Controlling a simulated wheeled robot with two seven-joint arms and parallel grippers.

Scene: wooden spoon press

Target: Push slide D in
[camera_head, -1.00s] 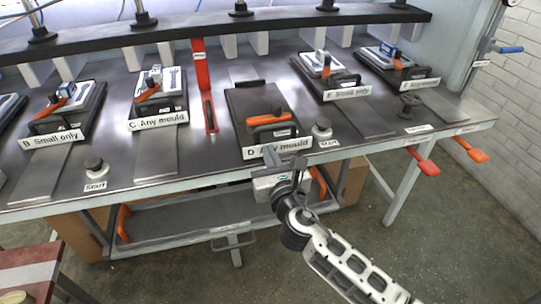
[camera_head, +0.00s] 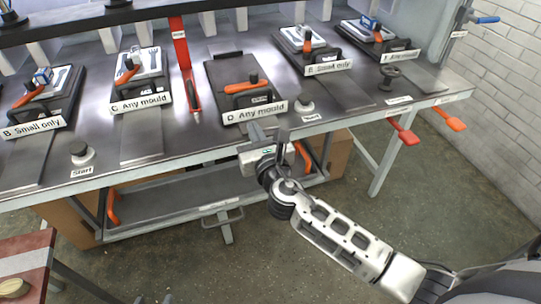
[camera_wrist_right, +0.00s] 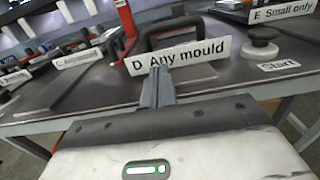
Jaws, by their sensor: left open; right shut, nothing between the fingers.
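Slide D (camera_head: 226,76) is a dark plate on the metal bench, with an orange-handled clamp (camera_head: 240,88) and a white label (camera_head: 254,112) reading "D Any mould" at its front edge. My right gripper (camera_head: 270,131) is in front of that label at the bench's front edge. In the right wrist view its fingers (camera_wrist_right: 158,88) are shut and empty, pointing at the label (camera_wrist_right: 180,54); the tips look close below it, and I cannot tell if they touch. A black handle (camera_wrist_right: 178,30) stands behind the label. My left gripper is not in view.
Slide C (camera_head: 139,80) stands to the left and slide E (camera_head: 312,50) to the right. A round Start button (camera_head: 305,104) is right of slide D. Red levers (camera_head: 404,133) stick out from the bench front. A red-striped table (camera_head: 22,258) is at lower left.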

